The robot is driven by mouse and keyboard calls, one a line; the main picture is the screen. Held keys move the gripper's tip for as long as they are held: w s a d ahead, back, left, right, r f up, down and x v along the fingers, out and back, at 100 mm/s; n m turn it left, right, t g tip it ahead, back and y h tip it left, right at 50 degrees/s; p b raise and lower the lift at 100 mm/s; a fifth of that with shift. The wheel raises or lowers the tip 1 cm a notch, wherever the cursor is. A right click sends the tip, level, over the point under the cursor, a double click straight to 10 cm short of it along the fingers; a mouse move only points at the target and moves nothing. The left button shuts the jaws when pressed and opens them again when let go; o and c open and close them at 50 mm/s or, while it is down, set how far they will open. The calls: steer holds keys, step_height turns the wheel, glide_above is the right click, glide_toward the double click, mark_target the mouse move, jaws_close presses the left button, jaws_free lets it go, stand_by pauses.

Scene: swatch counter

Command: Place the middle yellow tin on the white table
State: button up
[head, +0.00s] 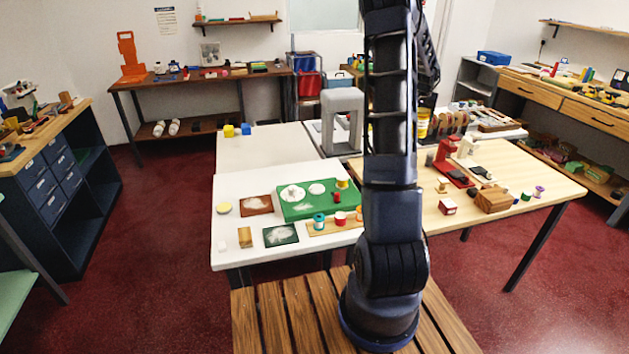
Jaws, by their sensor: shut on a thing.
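My gripper (429,102) is partly hidden behind my upright arm, above the back of the tables. It is shut on a yellow tin (423,122), of which only part shows; the tin appears raised, but its exact height is hard to tell. The white table (228,185) stands left of my arm. Another small yellow tin (342,184) is at the right end of the green mat (290,211) on it. A pale yellow round thing (224,207) lies near the table's left edge.
A red tin (340,218), a teal tin (319,221) and a dark green card (281,235) occupy the white table's front. A grey arch (341,100) stands behind. A red machine (447,160) stands on the wooden table (540,175). The white table's back left is mostly clear.

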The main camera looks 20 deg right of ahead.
steer(key=w+a+r+n+y, duration=0.1)
steer(key=w+a+n, duration=0.2)
steer(key=a, duration=1)
steer(key=w+a+n+t+y, duration=0.1)
steer(key=w+a+n, duration=0.25)
steer(key=a, duration=0.85)
steer(key=w+a+r+n+y, duration=0.1)
steer(key=w+a+n, duration=0.25)
steer(key=a, duration=0.95)
steer(key=s+a+r+n+y, duration=0.1)
steer(key=s+a+n, duration=0.15)
steer(key=a, duration=0.85)
steer(key=s+a+r+n+g+y, duration=0.15)
steer(key=s+a, duration=0.25)
steer(key=a, duration=0.7)
steer(key=s+a+r+n+y, duration=0.1)
steer(key=s+a+n, duration=0.2)
steer(key=a, duration=0.8)
steer(key=shift+h, duration=0.25)
steer(key=f, duration=2)
steer(key=shift+w+a, duration=0.1)
steer(key=shift+w, duration=0.2)
steer(key=shift+f, duration=0.2)
steer(key=o, duration=1.4)
